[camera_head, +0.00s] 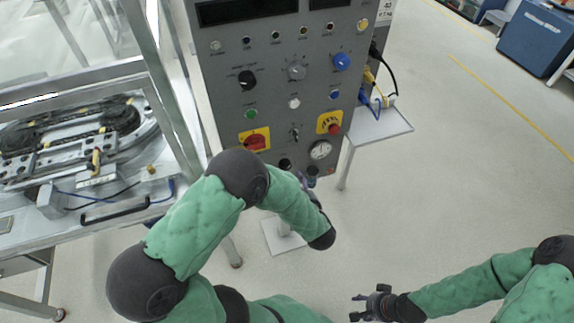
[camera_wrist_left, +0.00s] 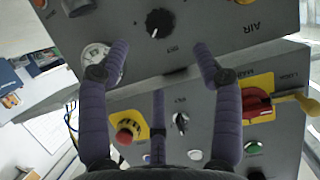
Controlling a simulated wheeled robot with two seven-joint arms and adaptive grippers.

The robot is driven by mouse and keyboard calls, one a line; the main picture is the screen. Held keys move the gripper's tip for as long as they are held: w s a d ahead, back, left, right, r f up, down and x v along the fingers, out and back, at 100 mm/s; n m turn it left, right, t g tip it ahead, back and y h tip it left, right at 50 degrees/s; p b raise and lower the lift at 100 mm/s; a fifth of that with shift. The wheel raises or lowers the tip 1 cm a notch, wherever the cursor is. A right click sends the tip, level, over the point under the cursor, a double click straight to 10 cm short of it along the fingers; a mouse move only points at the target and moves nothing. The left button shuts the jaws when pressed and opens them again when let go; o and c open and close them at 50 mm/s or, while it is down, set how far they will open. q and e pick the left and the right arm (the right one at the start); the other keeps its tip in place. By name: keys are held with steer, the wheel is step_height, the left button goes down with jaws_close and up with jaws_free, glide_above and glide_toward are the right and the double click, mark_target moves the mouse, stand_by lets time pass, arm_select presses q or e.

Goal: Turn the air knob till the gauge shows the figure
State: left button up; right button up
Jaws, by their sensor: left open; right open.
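The black air knob (camera_wrist_left: 158,22), with a white pointer mark, is on the lower panel section, beside the "AIR" lettering, in the left wrist view. The round white gauge (camera_head: 320,150) is at the panel's lower right in the head view; it also shows in the left wrist view (camera_wrist_left: 98,56), partly behind a finger. Its reading is too small to tell. My left gripper (camera_wrist_left: 160,50) is open and empty, its fingertips on either side of the knob's line; I see no contact. In the head view my left arm partly hides this gripper. My right gripper (camera_head: 356,307) is open and empty, low over the floor.
The grey panel (camera_head: 225,95) carries a red rotary switch (camera_head: 256,142), a red stop button (camera_head: 334,129), a blue knob (camera_head: 341,61) and other controls. A small white shelf (camera_head: 385,128) stands at its right. A ring track (camera_head: 75,130) is left. The floor at right is open.

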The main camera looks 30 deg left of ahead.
mark_target(286, 168)
arm_select(q)
steer(key=shift+n, duration=0.6)
steer(key=b+x, duration=0.1)
steer(key=x, duration=0.2)
steer(key=b+x, duration=0.1)
steer(key=x, duration=0.2)
steer(key=b+x, duration=0.1)
steer(key=x, duration=0.2)
steer(key=shift+w+a+f+b, duration=0.1)
steer(key=shift+f+b, duration=0.25)
steer(key=shift+w+a+f, duration=0.1)
steer(key=shift+w+a, duration=0.3)
steer(key=c, duration=1.1)
